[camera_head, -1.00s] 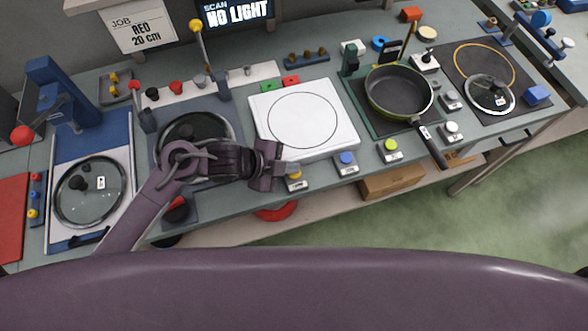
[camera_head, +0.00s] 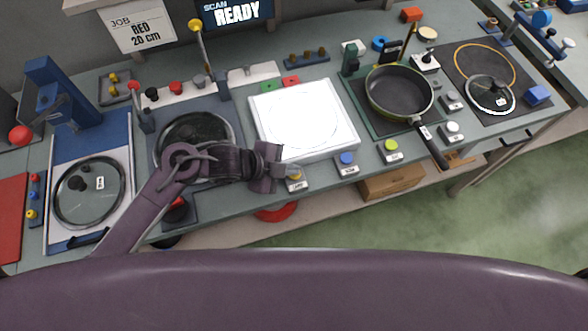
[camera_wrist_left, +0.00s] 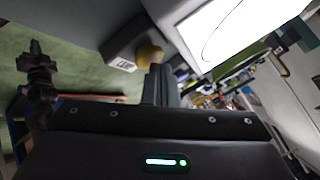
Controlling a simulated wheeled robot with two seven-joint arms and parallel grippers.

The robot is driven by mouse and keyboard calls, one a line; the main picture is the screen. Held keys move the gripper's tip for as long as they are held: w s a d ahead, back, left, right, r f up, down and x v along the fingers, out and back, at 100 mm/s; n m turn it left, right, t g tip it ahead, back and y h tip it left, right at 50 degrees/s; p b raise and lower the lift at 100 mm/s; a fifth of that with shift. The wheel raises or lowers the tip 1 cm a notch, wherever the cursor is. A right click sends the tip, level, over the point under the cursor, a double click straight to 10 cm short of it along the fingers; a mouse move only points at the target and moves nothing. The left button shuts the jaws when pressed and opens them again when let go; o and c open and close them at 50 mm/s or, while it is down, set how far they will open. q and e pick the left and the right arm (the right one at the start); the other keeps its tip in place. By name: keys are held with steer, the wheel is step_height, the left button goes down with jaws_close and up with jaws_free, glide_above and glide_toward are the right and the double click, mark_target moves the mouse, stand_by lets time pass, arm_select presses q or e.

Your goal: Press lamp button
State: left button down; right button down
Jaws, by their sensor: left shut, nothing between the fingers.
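The lamp button (camera_head: 296,175) is yellow on a small grey box with a label at the front edge of the bench. It also shows in the left wrist view (camera_wrist_left: 150,55), just beyond my fingers. My left gripper (camera_head: 284,171) is shut and empty, with its fingertips at the button; I cannot tell whether they touch it. In the left wrist view the shut fingers (camera_wrist_left: 160,84) point at the button box. The light plate (camera_head: 305,118) behind the button glows bright white. The screen (camera_head: 236,12) at the back reads "SCAN READY". My right gripper is not in view.
Blue (camera_head: 346,158), yellow-green (camera_head: 391,145) and white (camera_head: 452,128) buttons line the front edge to the right. A green frying pan (camera_head: 398,92) stands right of the plate, its handle over the edge. A glass lid (camera_head: 90,192) lies at the left. A job sign (camera_head: 142,28) reads "RED 20 cm".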

arm_select(q)
steer(key=shift+r+p, duration=0.45)
steer(key=shift+r, duration=0.05)
step_height(320, 180, up, 6)
steer(key=p, duration=0.5)
steer(key=shift+p, duration=0.3)
